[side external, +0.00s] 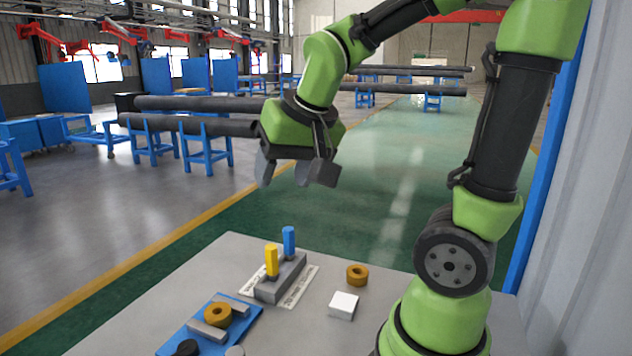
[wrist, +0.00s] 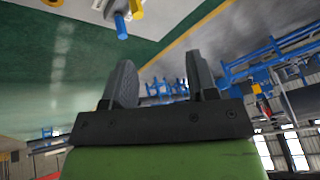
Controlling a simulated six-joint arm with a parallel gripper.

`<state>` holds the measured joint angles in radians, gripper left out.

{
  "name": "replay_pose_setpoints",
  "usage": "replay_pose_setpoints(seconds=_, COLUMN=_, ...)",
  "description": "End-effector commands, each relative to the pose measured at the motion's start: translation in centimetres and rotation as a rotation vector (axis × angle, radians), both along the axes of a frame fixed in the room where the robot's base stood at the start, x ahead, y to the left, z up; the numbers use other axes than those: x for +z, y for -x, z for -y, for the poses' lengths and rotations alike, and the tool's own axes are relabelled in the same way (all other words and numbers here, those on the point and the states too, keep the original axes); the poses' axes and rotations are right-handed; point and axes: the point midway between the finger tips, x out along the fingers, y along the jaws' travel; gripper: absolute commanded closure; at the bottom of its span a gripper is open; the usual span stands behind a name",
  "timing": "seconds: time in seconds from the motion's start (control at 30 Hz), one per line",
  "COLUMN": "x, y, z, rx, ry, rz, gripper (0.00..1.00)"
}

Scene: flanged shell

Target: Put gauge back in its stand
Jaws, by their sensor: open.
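A grey block (side external: 280,279), which looks like the stand, sits on a white printed sheet on the table. A yellow gauge handle (side external: 271,260) and a blue gauge handle (side external: 289,242) rise upright from it; I cannot tell which one is the task's gauge or how deep they sit. In the wrist view the blue handle (wrist: 121,27) and yellow handle (wrist: 137,9) show at the top edge, partly cut off. My gripper (side external: 293,174) is open and empty, high above the table and the block. Its two fingers (wrist: 162,78) are apart in the wrist view.
A blue tray (side external: 245,318) at the front left holds an orange ring (side external: 217,315), a grey bar (side external: 207,331) and a black round part (side external: 187,348). A white block (side external: 343,305) and another orange ring (side external: 357,274) lie right of the stand. The table's back left is clear.

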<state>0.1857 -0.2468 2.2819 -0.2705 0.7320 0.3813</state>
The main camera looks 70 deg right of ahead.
Motion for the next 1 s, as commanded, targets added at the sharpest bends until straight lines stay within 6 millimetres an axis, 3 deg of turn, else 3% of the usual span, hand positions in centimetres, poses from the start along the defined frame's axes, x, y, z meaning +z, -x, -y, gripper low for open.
replay_pose_setpoints(seconds=0.1, x=1.6, y=3.4, z=-3.7, rx=0.152, ry=-0.045, rz=0.075, gripper=0.47)
replay_pose_setpoints(seconds=0.33, x=2.1, y=7.5, z=-7.3, rx=0.348, ry=-0.106, rz=0.159, gripper=0.47)
replay_pose_setpoints(seconds=1.0, x=2.1, y=8.1, z=-7.8, rx=0.379, ry=-0.115, rz=0.172, gripper=0.47)
